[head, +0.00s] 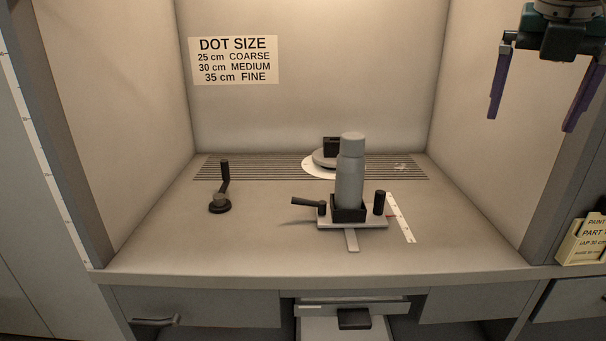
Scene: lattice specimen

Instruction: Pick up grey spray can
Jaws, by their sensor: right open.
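The grey spray can (350,175) stands upright in a dark square holder (349,211) on a light plate (350,224) near the middle of the booth floor. A black lever (308,203) sticks out to the left of the holder and a dark knob (379,203) stands to its right. My right gripper (532,122) hangs at the top right, high above and well to the right of the can. Its two purple fingers are wide apart with nothing between them. My left gripper is not in view.
A crank (220,197) stands on the left floor. Behind the can is a white round disc (318,168) with a dark block (331,147). A slatted grille (250,167) runs along the back. Side walls enclose the booth. A cream card box (582,243) sits at right.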

